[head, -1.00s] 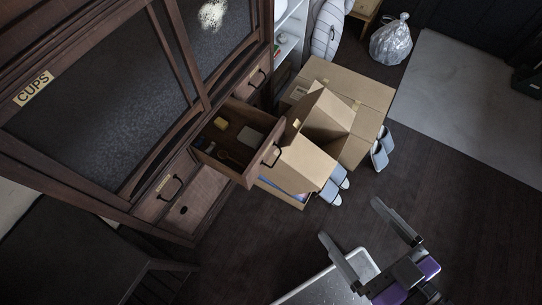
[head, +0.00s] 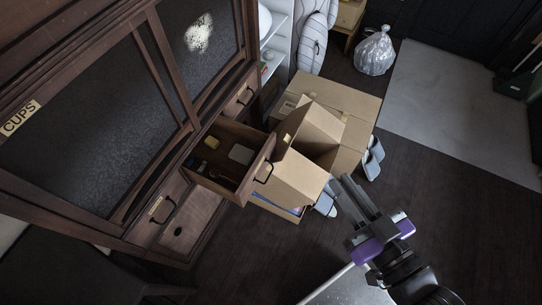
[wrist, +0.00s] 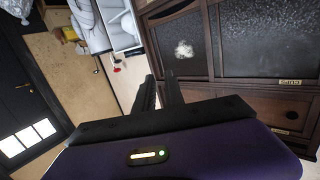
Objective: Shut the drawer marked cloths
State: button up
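One drawer (head: 232,163) of the dark wooden cabinet (head: 148,130) is pulled out. Its front has a dark handle (head: 264,172), and any marking on that front is hidden from view. Small items lie inside, including a pale block (head: 241,154). A closed drawer to its left has a handle (head: 163,211) and a small label (head: 155,205) too small to read. My gripper (head: 345,182) is right of the open drawer, apart from it, with its fingers together and nothing seen between them. The fingers also show in the wrist view (wrist: 160,78).
Open cardboard boxes (head: 300,175) stand just beyond and beside the drawer front. Pale slippers (head: 372,158) lie by them. A clear bag (head: 375,52) and a grey mat (head: 455,105) are farther back. The dark floor at right is clear. The glass door is labelled CUPS (head: 20,118).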

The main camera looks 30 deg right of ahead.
jog(key=w+d+f+m, duration=0.1)
jog(key=w+d+f, duration=0.1)
jog(key=w+d, duration=0.1)
jog(key=w+d+f+m+g+h, duration=0.1)
jog(key=w+d+f+m, duration=0.1)
jog(key=w+d, duration=0.1)
jog(key=w+d+f+m+g+h, duration=0.1)
jog(key=w+d+f+m, duration=0.1)
jog(key=w+d, duration=0.1)
jog(key=shift+w+d+f, duration=0.25)
jog(key=shift+w+f, duration=0.05)
jog(key=shift+w, duration=0.3)
grip_shut()
jog(key=w+d+f+m+g+y, duration=0.2)
jog(key=w+d+f+m, duration=0.1)
jog(key=w+d+f, duration=0.3)
jog(key=m+g+y, duration=0.2)
jog(key=g+y, duration=0.2)
jog(key=y, duration=0.3)
send_near(265, 155)
jog(key=x, duration=0.5)
jog(key=shift+w+a+f, duration=0.2)
jog(key=shift+w, duration=0.15)
